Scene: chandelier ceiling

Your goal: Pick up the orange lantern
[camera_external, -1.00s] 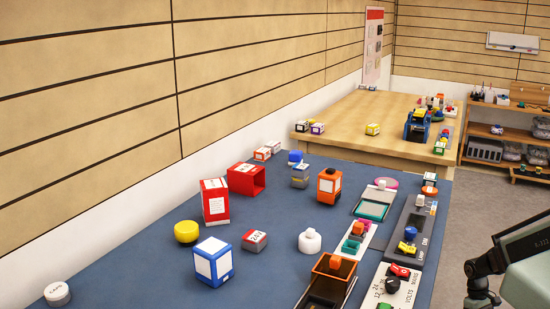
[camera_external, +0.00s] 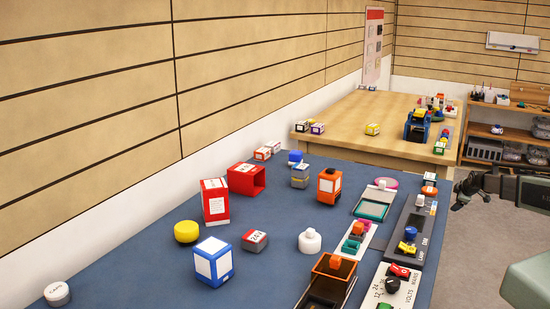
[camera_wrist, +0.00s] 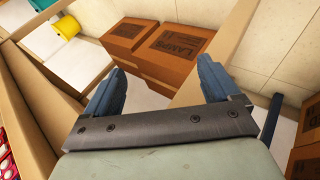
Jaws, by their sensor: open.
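An orange block-shaped lantern (camera_external: 329,186) with a white label and a dark knob on top stands upright on the blue table, in the middle of the external view. My gripper (camera_external: 462,196) is at the right edge of that view, well to the right of the lantern and apart from it. In the wrist view my gripper (camera_wrist: 160,88) is open, with two blue-grey fingers apart and nothing between them. The lantern does not show in the wrist view.
Around the lantern on the blue table (camera_external: 130,255) stand a red open box (camera_external: 246,179), a white knobbed piece (camera_external: 309,241) and a teal-framed tray (camera_external: 373,210). The wrist view shows brown boxes (camera_wrist: 172,55) and a yellow cup (camera_wrist: 67,27).

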